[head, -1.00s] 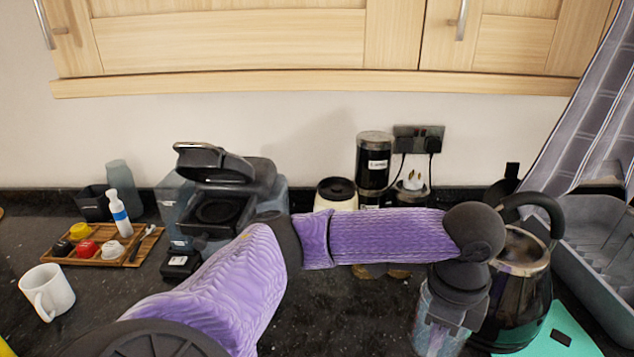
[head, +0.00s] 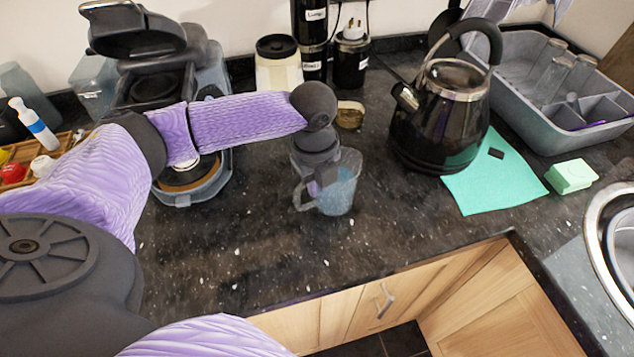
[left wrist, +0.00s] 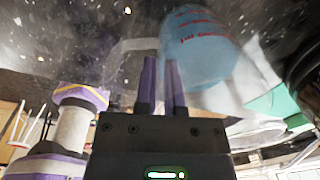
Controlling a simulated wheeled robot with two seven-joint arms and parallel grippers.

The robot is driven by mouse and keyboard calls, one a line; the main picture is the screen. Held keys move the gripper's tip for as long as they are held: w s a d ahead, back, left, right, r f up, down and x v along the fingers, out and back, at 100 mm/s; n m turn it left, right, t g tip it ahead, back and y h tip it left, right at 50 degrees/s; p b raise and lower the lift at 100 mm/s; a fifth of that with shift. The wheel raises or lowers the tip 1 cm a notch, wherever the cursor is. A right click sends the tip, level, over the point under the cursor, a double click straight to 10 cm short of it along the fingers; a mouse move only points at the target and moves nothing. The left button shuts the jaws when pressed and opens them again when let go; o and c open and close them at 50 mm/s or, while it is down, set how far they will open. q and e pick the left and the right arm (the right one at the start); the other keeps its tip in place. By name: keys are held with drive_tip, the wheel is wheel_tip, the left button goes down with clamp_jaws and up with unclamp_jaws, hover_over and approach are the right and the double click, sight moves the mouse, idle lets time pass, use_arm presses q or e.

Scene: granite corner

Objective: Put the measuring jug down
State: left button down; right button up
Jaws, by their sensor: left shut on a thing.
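The measuring jug (head: 340,190) is clear plastic with a bluish tint. It is upright over the dark granite worktop (head: 250,245), left of the kettle and apart from it. I cannot tell whether its base touches the stone. My left gripper (head: 316,186) comes down from above and is shut on the jug at its handle side; the handle loop shows at the left. In the left wrist view the jug (left wrist: 203,48) has red markings, and the purple fingers (left wrist: 163,85) are close together beside it. My right gripper is not in view.
A black kettle (head: 440,115) stands to the right, beside a green mat (head: 490,185) and a green sponge (head: 571,176). A grey dish rack (head: 540,125) and sink (head: 610,230) lie further right. A black appliance (head: 150,75) is behind my arm. The worktop's front is clear.

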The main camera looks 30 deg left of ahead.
use_arm(q)
drive_tip(key=c, duration=0.7)
unclamp_jaws()
drive_tip(key=r+p, duration=0.1)
drive_tip(key=r, duration=0.5)
drive_tip(key=r+p, duration=0.2)
drive_tip(key=r, duration=0.4)
drive_tip(key=shift+s+a+r+p, duration=0.1)
drive_tip(key=shift+s+a+p, duration=0.1)
drive_tip(key=shift+p, duration=0.1)
